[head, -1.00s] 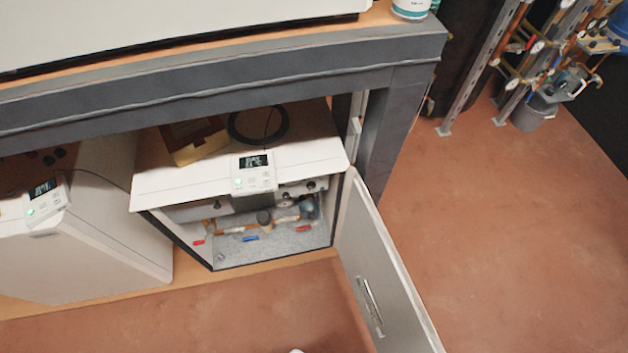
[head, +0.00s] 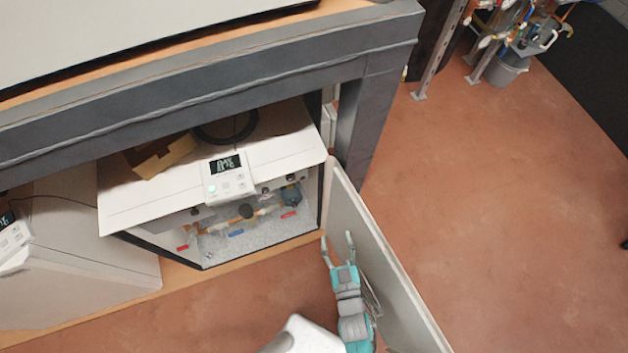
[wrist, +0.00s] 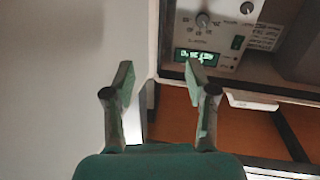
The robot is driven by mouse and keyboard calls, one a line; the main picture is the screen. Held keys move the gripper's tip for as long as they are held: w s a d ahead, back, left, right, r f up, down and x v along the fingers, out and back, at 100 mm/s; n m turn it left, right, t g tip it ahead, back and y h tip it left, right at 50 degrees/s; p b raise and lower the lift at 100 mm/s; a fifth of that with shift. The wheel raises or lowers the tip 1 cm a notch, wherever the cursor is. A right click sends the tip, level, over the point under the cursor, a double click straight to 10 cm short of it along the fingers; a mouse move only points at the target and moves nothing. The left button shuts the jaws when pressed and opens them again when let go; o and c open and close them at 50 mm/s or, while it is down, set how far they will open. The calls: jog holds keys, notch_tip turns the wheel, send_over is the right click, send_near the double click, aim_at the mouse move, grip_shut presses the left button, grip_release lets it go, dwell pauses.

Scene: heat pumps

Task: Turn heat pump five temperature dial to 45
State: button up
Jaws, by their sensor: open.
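A white heat pump cabinet (head: 285,150) stands under the bench with its door (head: 385,245) open. A control unit with a lit display (head: 225,165) sits on its top front edge. I cannot read a number five on it. My gripper (head: 337,240) is open and empty, beside the inner face of the open door and in front of the cabinet. In the wrist view the open fingers (wrist: 158,82) point toward a panel (wrist: 222,55) with a dial (wrist: 202,20), a second knob (wrist: 247,8) and a lit green display (wrist: 196,57). The dial's setting is too small to read.
Pipes and red and blue valve handles (head: 237,233) show inside the cabinet. The grey bench edge (head: 215,90) and its leg (head: 368,130) bound the space above and right. A second white unit (head: 85,260) stands left. The floor right of the door is clear.

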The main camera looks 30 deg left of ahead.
aim_at(291, 180)
jog(key=w+a+y, duration=0.1)
jog(key=w+a, duration=0.2)
jog(key=a, duration=0.3)
jog(key=w+a+n+g, duration=0.1)
jog(key=w+a, duration=0.2)
jog(key=a, duration=0.4)
jog(key=w+a+f+n+y, duration=0.1)
jog(key=w+a, duration=0.3)
jog(key=a, duration=0.3)
jog(key=shift+g+y, duration=0.3)
jog(key=shift+g, duration=0.1)
grip_shut()
